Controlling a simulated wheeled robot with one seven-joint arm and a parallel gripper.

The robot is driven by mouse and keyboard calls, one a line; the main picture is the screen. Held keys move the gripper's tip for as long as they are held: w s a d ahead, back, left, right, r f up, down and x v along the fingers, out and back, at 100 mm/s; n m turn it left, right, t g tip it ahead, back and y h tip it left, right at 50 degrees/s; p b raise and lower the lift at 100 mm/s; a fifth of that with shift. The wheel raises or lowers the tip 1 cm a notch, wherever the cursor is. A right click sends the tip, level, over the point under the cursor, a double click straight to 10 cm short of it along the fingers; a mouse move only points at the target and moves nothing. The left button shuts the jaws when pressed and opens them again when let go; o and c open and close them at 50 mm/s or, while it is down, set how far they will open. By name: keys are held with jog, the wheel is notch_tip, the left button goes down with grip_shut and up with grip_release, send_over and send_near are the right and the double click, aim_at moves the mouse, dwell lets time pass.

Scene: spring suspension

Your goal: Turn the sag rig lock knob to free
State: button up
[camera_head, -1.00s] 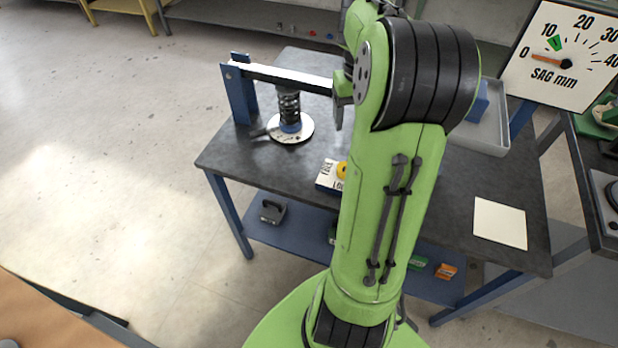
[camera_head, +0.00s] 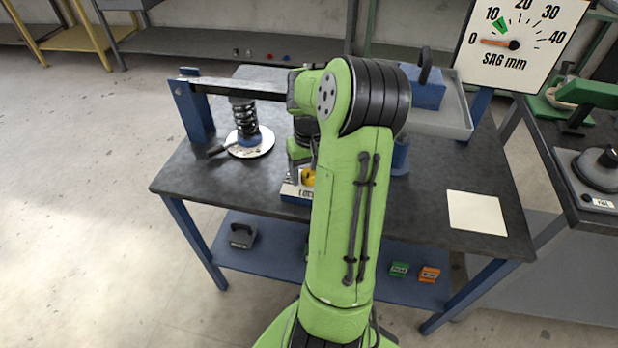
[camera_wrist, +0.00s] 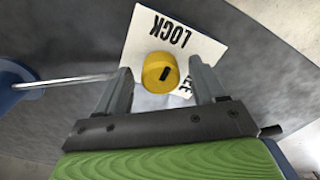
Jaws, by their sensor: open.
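The yellow lock knob (camera_wrist: 160,72) has a black mark on its face and sits on a white plate (camera_wrist: 198,42) lettered LOCK, with part of a second word showing by a finger. In the wrist view my gripper (camera_wrist: 163,78) is open, with one finger on each side of the knob; I cannot tell whether they touch it. In the head view the knob (camera_head: 308,177) is partly hidden behind my arm. The sag rig has a dark spring (camera_head: 245,118) on a round white plate (camera_head: 250,146), under a bar from a blue post (camera_head: 193,110).
A dial marked SAG mm (camera_head: 520,45) stands at the back right, its needle near the low end. A grey tray (camera_head: 462,115) with a blue block (camera_head: 428,92) stands behind my arm. A blank pale sheet (camera_head: 476,213) lies on the table (camera_head: 430,200) at right.

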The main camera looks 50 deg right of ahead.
jog(key=shift+f, duration=0.3)
jog(key=shift+c, duration=0.4)
jog(key=shift+r, duration=0.1)
jog(key=c, duration=1)
